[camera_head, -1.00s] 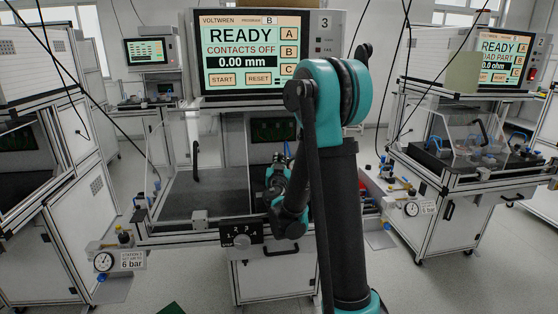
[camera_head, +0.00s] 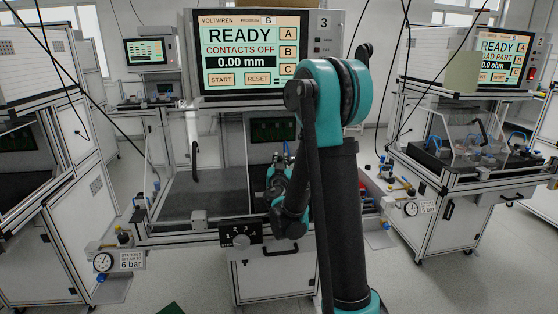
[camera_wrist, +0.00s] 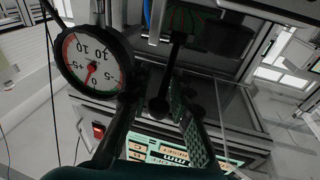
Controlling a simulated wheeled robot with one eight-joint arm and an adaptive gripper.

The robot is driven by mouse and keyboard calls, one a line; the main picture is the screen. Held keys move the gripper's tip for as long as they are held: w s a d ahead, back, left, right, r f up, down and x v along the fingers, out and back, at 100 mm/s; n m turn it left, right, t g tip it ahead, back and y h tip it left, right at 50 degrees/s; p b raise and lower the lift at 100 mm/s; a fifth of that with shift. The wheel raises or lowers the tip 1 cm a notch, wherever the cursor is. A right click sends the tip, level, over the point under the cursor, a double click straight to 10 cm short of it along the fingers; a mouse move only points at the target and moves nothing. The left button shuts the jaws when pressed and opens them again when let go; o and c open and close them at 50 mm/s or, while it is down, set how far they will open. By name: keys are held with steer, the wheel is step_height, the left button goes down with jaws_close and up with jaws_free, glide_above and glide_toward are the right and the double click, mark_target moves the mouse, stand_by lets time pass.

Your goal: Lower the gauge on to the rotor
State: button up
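The dial gauge (camera_wrist: 92,62) hangs at the upper left of the wrist view, its face upside down with a red needle. My gripper (camera_wrist: 157,82) has its two fingers apart on either side of a dark lever (camera_wrist: 178,50) that ends in a black ball knob (camera_wrist: 158,106). A gap shows between the left finger and the lever; I cannot tell whether the right finger touches it. A dark rounded part with green and red marks (camera_wrist: 185,18) is at the top; I cannot tell if it is the rotor. My gripper (camera_head: 280,172) is small and partly hidden by my arm in the head view.
The station screen (camera_head: 250,50) reads READY, CONTACTS OFF, 0.00 mm. A selector box (camera_head: 240,232) is on the bench front. A pressure gauge (camera_head: 103,262) is at lower left. Another station (camera_head: 470,150) stands at right. The bench's left part (camera_head: 190,203) looks clear.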

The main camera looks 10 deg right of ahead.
steer(key=shift+a, duration=0.1)
stand_by(0.3)
steer(key=shift+s+a+f, duration=0.1)
steer(key=shift+s, duration=0.05)
steer(key=r+v, duration=0.1)
steer(key=v, duration=0.6)
steer(key=shift+f, duration=0.5)
steer(key=shift+s, duration=0.2)
